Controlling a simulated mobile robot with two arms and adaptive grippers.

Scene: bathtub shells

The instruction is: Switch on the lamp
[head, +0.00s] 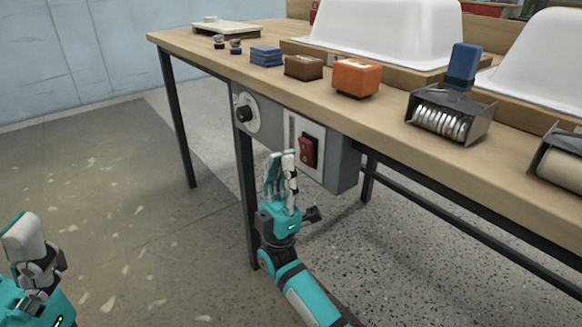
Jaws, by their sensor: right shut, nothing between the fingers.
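A red rocker switch (308,151) sits on a pale plate on the front of a grey box (345,165) under the workbench's edge. A round dial with a black knob (244,113) is on the same box, further left. My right gripper (281,158) is shut and empty, fingers pointing up, just left of and slightly below the switch. The picture does not show clearly whether it touches the box. My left gripper (27,238) is at the lower left, away from the bench; its finger opening is not clear. I cannot make out a lamp in this view.
The wooden workbench (400,122) holds an orange block (357,77), a brown block (304,67), blue pads (265,56), a metal tape dispenser (450,115) and white tub shells (385,32). Dark metal legs stand below. The floor at left is open.

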